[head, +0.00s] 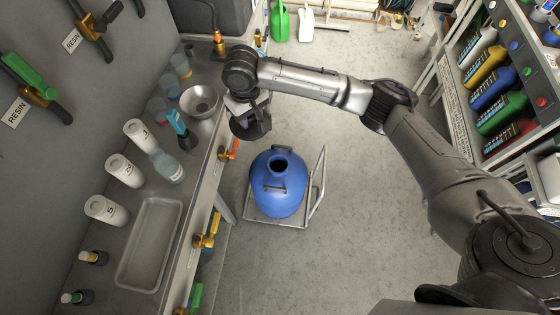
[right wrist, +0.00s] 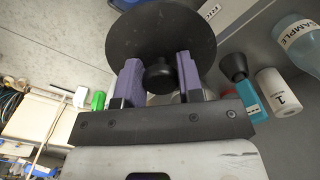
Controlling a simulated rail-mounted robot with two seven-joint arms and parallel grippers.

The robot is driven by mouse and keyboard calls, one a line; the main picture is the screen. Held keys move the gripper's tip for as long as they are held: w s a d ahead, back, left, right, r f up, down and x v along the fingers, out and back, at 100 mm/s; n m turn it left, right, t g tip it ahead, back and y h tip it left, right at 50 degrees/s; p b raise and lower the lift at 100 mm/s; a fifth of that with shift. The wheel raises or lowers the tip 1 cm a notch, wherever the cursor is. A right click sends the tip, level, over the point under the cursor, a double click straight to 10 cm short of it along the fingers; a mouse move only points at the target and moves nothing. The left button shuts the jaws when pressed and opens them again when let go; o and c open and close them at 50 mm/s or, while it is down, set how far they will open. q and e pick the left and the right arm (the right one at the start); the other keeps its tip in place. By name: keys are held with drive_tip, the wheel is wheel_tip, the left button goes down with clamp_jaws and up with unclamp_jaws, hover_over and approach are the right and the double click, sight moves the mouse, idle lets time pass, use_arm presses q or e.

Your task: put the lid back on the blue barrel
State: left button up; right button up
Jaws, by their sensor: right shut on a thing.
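The blue barrel (head: 279,200) stands upright on a small flat trolley on the floor, with its round neck open at the top. My right gripper (head: 249,108) is above and left of the barrel in the head view, near the bench edge. In the right wrist view, its two purple-padded fingers (right wrist: 160,82) are shut on the knob of a black round lid (right wrist: 160,28). The lid (head: 252,129) is held in the air, apart from the barrel. My left gripper is in neither view.
The trolley (head: 268,221) has an upright handle on its right. The bench at left holds a funnel bowl (head: 199,101), white canisters (head: 124,170), a clear bottle (head: 167,166) and an empty tray (head: 149,245). Valves (head: 208,236) stick out from its front. Bottle shelves (head: 495,88) stand at right.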

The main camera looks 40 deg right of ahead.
use_arm(q)
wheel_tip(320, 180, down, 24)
drive_tip(key=b, duration=2.1)
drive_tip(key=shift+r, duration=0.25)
use_arm(e)
drive_tip(key=d+f, duration=0.3)
drive_tip(key=f, duration=1)
drive_tip(key=w+d+f, duration=0.1)
drive_tip(key=d+f, duration=0.3)
drive_tip(key=f, duration=1)
drive_tip(key=d+f, duration=0.4)
drive_tip(key=f, duration=1)
drive_tip(key=shift+w, duration=0.15)
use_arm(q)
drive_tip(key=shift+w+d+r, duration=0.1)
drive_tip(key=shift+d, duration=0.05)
use_arm(e)
drive_tip(key=shift+d, duration=0.1)
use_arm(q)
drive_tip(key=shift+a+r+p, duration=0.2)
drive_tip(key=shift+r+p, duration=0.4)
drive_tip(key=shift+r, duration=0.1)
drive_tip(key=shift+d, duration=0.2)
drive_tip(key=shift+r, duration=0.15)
use_arm(e)
drive_tip(key=shift+r, duration=0.1)
use_arm(q)
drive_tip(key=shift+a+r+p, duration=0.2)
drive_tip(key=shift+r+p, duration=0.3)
drive_tip(key=shift+p, duration=0.15)
